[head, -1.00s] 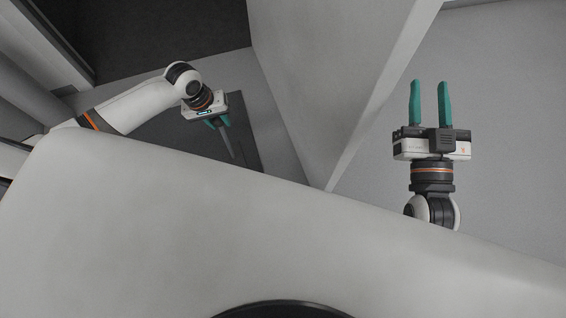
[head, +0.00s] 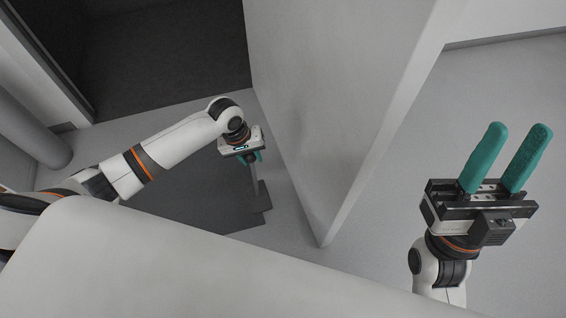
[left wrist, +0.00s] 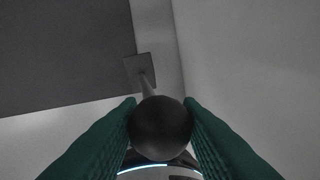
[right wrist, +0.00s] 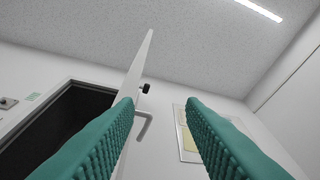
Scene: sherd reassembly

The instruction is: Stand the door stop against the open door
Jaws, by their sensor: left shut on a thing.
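The door stop is a thin grey rod with a dark ball top (left wrist: 160,128) and a square base plate (left wrist: 140,70). The rod looks near upright. The open door (head: 335,100) is a pale panel just right of the stop. In the left wrist view a strip of floor shows between base and door. I cannot tell whether the base touches the floor. My right gripper (head: 518,130) is open and empty, right of the door.
A dark mat (head: 190,205) lies on the floor under the left arm. The dark doorway (head: 165,50) is at the back left. A door handle (right wrist: 146,125) and a framed panel (right wrist: 187,135) show in the right wrist view. Floor right of the door is clear.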

